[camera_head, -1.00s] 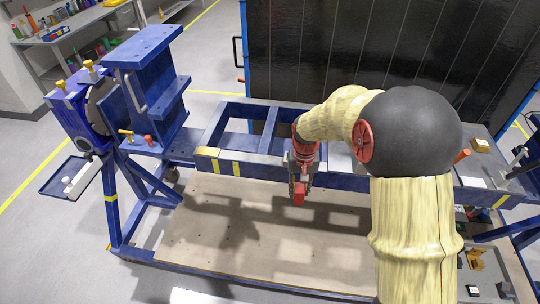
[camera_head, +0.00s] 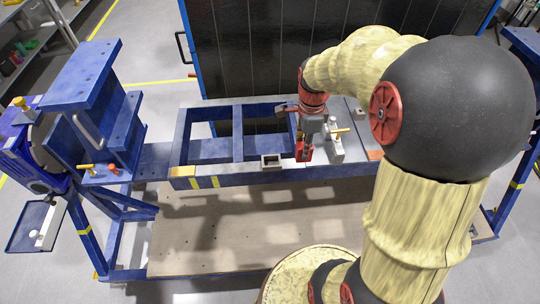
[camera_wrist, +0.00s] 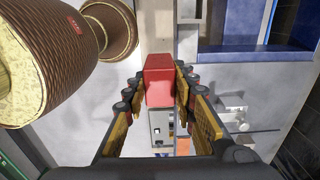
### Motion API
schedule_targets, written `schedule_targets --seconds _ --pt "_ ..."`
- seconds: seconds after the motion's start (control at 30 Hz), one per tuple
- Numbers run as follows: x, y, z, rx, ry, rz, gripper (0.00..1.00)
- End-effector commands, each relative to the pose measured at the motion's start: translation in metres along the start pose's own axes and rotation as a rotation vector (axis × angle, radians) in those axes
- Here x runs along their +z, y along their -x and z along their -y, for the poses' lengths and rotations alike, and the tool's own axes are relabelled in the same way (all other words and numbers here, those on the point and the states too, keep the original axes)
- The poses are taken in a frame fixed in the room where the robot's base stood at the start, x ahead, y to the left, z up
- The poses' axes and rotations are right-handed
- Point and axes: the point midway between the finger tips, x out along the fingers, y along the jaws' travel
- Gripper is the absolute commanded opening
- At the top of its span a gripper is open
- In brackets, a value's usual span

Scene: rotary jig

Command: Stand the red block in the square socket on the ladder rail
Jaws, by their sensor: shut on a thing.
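The red block (camera_head: 304,151) is held in my gripper (camera_head: 305,145), above the front rail of the blue ladder frame. In the wrist view the red block (camera_wrist: 159,80) sits between the two finger pads of my gripper (camera_wrist: 160,90), its end pointing away from the palm. The square socket (camera_head: 271,161) is a small grey box with a dark opening on the ladder rail (camera_head: 235,179). It is a short way left of the block, and the two look apart. I cannot tell the block's exact height above the rail.
A blue rotary fixture (camera_head: 90,100) is at the left, with a small tray (camera_head: 35,226) hanging below. A tall black panel (camera_head: 260,50) stands behind the frame.

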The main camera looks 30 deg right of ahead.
Motion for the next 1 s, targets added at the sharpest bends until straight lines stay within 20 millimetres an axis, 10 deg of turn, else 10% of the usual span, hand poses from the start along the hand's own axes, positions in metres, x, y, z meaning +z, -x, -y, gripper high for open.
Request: schedule_targets --seconds 0.4,1.0 --pt "0.071 -0.053 0.048 0.003 0.006 0.000 0.00" --pt "0.096 -0.110 0.066 0.002 0.004 0.000 0.00"
